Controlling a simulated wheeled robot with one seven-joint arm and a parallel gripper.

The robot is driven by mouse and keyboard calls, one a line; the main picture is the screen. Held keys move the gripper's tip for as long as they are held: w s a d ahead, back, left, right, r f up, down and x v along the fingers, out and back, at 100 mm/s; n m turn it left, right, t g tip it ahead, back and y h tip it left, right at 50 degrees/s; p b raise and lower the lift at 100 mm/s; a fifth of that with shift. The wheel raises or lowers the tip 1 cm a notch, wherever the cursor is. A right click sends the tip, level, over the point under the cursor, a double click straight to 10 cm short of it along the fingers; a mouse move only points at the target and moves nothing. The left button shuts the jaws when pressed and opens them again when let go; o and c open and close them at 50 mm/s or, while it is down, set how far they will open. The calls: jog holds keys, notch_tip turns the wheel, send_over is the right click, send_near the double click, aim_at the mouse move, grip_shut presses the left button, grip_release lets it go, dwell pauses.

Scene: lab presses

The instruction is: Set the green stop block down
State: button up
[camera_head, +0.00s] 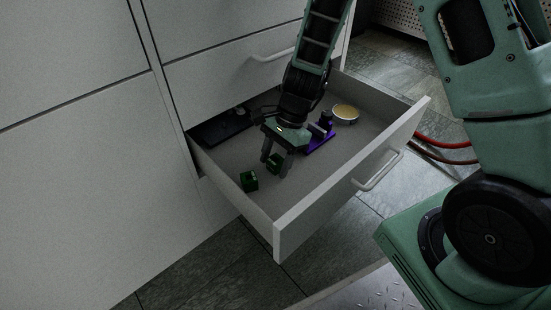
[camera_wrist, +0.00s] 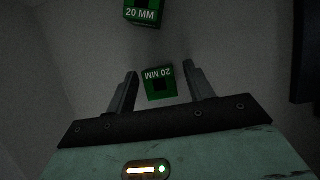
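Two green blocks marked 20 MM are in the open drawer. One green block (camera_wrist: 158,84) lies between my finger lines in the wrist view, with a gap on both sides. It also shows beside my fingers in the head view (camera_head: 274,161), seemingly on the drawer floor. The other green block (camera_head: 249,181) sits nearer the drawer's left wall; it is at the top of the wrist view (camera_wrist: 143,13). My gripper (camera_head: 276,166) is open and points down, low over the drawer floor. I cannot tell exactly how far the fingertips reach down beside the block.
The pulled-out drawer (camera_head: 345,185) has raised walls around my gripper. A purple piece with a dark part (camera_head: 319,138), a round yellowish dish (camera_head: 346,113) and a dark flat tray (camera_head: 222,127) lie farther back. The drawer floor at front right is clear.

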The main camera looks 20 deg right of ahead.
jog(key=p+v, duration=0.8)
jog(key=v, duration=0.4)
jog(key=s+a+r+n+h, duration=0.2)
jog(key=s+a+r+n, duration=0.8)
jog(key=s+n, duration=0.15)
jog(key=s+r+n+t+h, duration=0.1)
jog(key=s+r+n, duration=0.3)
jog(key=s+n, duration=0.5)
jog(key=shift+s+r+n+h, duration=0.2)
jog(key=shift+s+n+h, duration=0.2)
jog(key=shift+n, duration=0.45)
jog(key=shift+a, duration=0.15)
